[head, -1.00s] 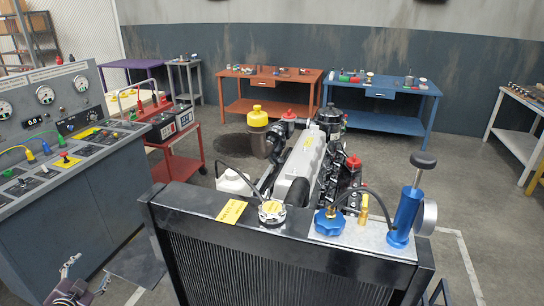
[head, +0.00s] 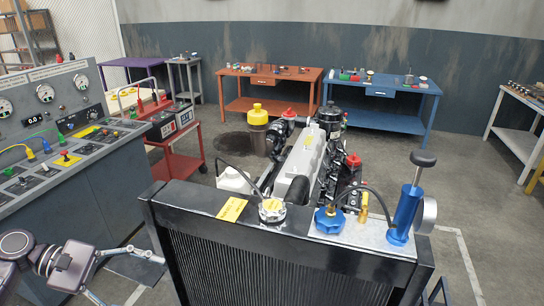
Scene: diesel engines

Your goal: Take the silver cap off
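The silver cap (head: 271,210) sits on the top of the black radiator (head: 285,270), at its filler neck, left of the blue cap. A yellow tag (head: 232,209) lies on the radiator top just left of it. My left gripper (head: 125,268) is at the lower left of the head view, left of the radiator and lower than its top, well apart from the cap. Its fingers are spread and nothing shows between them. My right gripper is not in the view.
A blue cap (head: 330,219) with a hose and a blue hand pump (head: 404,215) stand on the right of the radiator top. The engine (head: 303,160) is behind. A control console (head: 80,190) stands at left. The air above the radiator top is clear.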

